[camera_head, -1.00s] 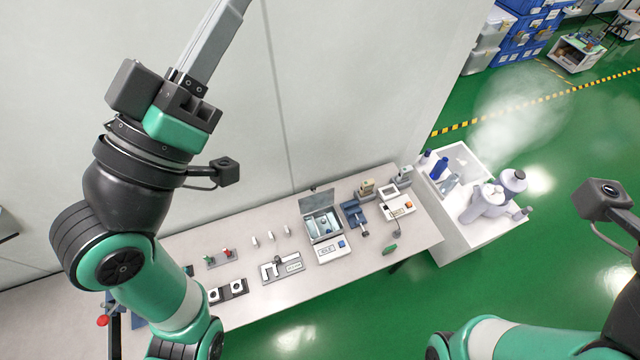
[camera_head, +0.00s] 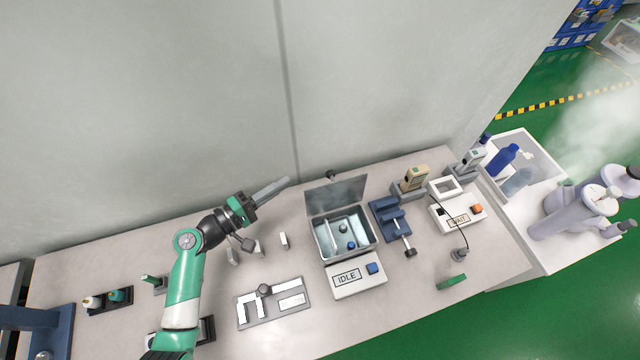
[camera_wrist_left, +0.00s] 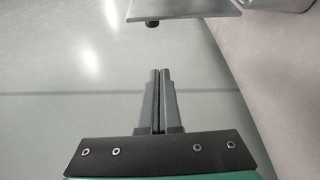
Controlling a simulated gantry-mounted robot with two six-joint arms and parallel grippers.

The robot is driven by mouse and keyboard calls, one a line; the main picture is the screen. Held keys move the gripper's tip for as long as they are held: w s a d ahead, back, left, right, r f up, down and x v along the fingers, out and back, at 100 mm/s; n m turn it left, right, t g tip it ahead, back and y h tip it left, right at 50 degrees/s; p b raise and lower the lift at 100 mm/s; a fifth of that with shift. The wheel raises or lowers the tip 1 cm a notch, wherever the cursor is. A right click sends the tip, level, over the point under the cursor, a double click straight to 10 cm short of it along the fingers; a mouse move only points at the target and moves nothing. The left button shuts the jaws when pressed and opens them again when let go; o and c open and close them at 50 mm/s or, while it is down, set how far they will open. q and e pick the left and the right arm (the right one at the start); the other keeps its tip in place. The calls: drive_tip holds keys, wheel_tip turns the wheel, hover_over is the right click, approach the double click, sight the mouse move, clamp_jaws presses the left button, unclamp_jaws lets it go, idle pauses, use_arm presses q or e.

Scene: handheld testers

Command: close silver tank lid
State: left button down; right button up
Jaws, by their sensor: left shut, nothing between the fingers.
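The silver tank (camera_head: 343,247) stands on the bench in the head view, with its lid (camera_head: 337,195) standing open at the back, tilted up toward the wall. My right gripper is not in view.
A panel marked IDLE (camera_head: 350,277) sits in front of the tank. A blue clamp stand (camera_head: 392,220) and a white WAIT device (camera_head: 457,213) are at its right. A slotted plate (camera_head: 270,303) lies at its left. The wall (camera_head: 180,100) rises behind the bench.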

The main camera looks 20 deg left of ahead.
sight(333, 189)
use_arm(q)
drive_tip(key=b+x, duration=0.3)
drive_tip(key=x, duration=0.8)
drive_tip(key=s+d, duration=0.1)
drive_tip(key=s+d+r+p, duration=0.1)
drive_tip(key=s, duration=0.1)
drive_tip(key=shift+s+d+p, duration=0.15)
drive_tip(key=shift+d+p, duration=0.05)
drive_tip(key=shift+p, duration=0.1)
